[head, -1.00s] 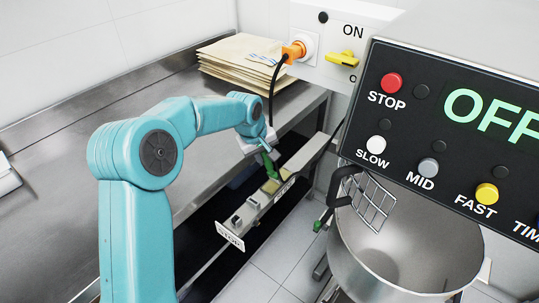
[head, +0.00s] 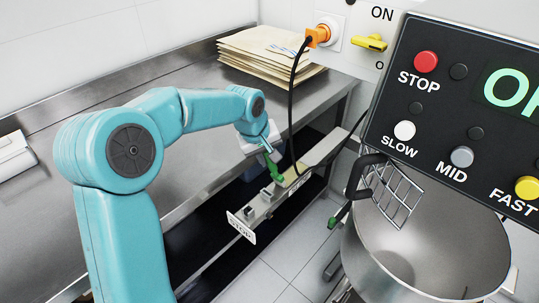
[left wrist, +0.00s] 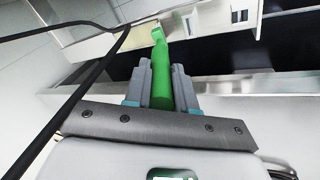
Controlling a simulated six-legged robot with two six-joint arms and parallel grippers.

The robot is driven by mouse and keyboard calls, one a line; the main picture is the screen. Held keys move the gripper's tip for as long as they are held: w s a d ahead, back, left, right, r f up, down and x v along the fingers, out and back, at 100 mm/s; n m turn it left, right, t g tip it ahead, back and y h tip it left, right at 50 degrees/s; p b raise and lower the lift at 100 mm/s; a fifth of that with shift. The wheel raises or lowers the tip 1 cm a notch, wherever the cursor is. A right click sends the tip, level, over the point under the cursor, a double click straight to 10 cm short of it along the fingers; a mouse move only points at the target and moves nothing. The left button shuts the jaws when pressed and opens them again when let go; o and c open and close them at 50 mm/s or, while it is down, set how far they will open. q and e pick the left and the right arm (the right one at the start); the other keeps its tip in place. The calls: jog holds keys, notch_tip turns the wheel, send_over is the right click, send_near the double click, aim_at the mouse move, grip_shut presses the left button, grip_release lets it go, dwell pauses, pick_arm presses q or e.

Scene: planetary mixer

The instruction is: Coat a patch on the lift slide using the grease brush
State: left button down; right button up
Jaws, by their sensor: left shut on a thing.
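My left gripper (head: 262,143) is shut on the green grease brush (head: 272,166). In the left wrist view, the brush's green handle (left wrist: 162,75) stands between the grey fingers and points away from the gripper (left wrist: 162,82). In the head view, the brush slants down, with its lower end at or just above a narrow pale rack (head: 320,150). I cannot tell whether it touches the rack. The bristles cannot be made out. I cannot pick out the lift slide with certainty. My right gripper is out of view.
A steel bench (head: 210,85) holds a stack of envelopes (head: 265,50). A black cable (head: 293,105) hangs from the orange plug (head: 318,37) close to the brush. The mixer bowl (head: 430,245), wire guard (head: 395,195) and control panel (head: 465,110) stand at the right.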

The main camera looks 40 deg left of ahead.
pick_arm(q)
jog(key=shift+r+p, duration=2.3)
jog(key=shift+r, duration=0.85)
notch_tip(320, 180, up, 3)
jog(key=shift+f+p, duration=0.1)
jog(key=shift+p, duration=1.1)
jog(key=shift+f, duration=0.1)
